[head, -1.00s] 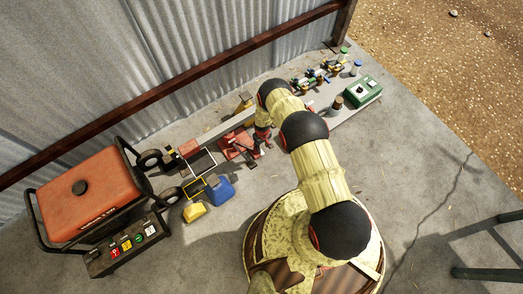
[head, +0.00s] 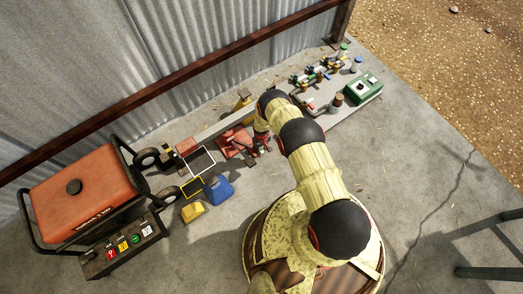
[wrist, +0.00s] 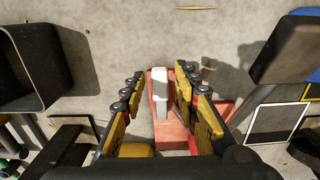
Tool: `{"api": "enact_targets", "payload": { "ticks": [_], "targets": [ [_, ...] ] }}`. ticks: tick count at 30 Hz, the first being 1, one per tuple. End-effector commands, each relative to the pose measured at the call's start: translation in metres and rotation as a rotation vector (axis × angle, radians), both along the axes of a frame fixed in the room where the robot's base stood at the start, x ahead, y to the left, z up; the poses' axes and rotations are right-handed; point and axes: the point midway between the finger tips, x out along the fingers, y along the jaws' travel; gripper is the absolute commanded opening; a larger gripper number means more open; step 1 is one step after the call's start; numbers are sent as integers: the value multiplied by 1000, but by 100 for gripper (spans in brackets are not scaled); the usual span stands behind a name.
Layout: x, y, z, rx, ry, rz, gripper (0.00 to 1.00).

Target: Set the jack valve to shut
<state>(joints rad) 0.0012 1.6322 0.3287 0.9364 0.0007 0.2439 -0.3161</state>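The red jack (head: 234,143) sits on the concrete by the wall, beside a long grey beam. My gripper (head: 263,144) is at its right side, partly hidden by my arm. In the wrist view the jack's red body (wrist: 178,136) lies beneath and between my fingers. A pale bar (wrist: 159,92) on the jack shows in the gap between them. My gripper (wrist: 158,76) is open, with a finger on each side of this bar and visible space around it. I cannot tell whether the bar is the valve or how the valve is set.
A blue can (head: 219,189) and a yellow one (head: 193,212) stand in front of the jack. An orange generator (head: 82,192) is at left. A bench with pipe valves and a green box (head: 363,89) is at right. Open concrete (head: 405,165) lies right of my base.

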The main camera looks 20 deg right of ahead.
Motion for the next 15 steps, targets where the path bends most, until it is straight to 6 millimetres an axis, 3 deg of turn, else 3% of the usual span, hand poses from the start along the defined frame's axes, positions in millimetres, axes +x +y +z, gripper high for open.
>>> {"api": "enact_targets", "payload": {
  "ticks": [15],
  "targets": [
    [0,0,0,0,0,0,0]
  ]
}}
